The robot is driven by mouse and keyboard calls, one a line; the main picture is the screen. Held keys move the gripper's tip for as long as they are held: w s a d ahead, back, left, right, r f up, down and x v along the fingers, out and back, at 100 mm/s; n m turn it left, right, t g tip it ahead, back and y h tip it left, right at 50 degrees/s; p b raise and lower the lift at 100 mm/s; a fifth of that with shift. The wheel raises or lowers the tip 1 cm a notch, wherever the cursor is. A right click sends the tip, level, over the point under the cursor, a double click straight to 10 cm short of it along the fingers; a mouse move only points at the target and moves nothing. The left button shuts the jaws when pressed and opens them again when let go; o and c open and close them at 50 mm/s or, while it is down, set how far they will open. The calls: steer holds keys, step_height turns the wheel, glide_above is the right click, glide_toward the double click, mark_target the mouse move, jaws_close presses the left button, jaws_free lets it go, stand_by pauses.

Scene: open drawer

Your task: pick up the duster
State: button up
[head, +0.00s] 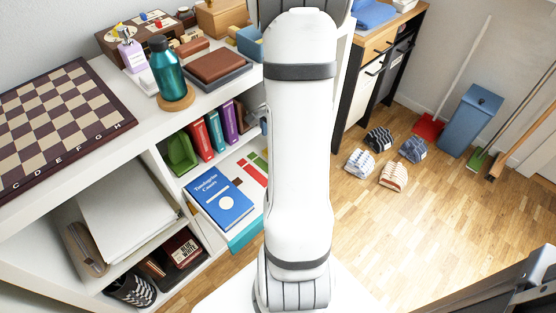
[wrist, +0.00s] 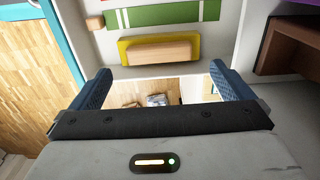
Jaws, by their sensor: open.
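What looks like the duster, a block with a pale wooden back (wrist: 160,53) on a yellow base, lies on a white surface in the wrist view. My gripper (wrist: 160,76) is open, its two blue-padded fingers spread wide to the left and right of the duster's near side. Nothing is held between them. The duster sits just beyond the fingertips, roughly centred; I cannot tell the exact height gap. In the head view my white arm hides the duster and nearly all of the gripper.
The open drawer (head: 246,232) has a teal front and holds a blue book (head: 221,198). A green strip (wrist: 165,14) lies beyond the duster. A brown box-like thing (wrist: 290,48) stands close on the right. Shelves with books (head: 214,130) rise behind the drawer.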

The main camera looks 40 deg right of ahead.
steer(key=f+b, duration=0.1)
steer(key=f, duration=0.2)
steer(key=f+b, duration=0.1)
steer(key=f, duration=0.1)
steer(key=shift+a+f+b, duration=0.2)
steer(key=shift+a+b, duration=0.1)
steer(key=shift+b, duration=0.05)
steer(key=shift+s, duration=0.1)
steer(key=c, duration=0.9)
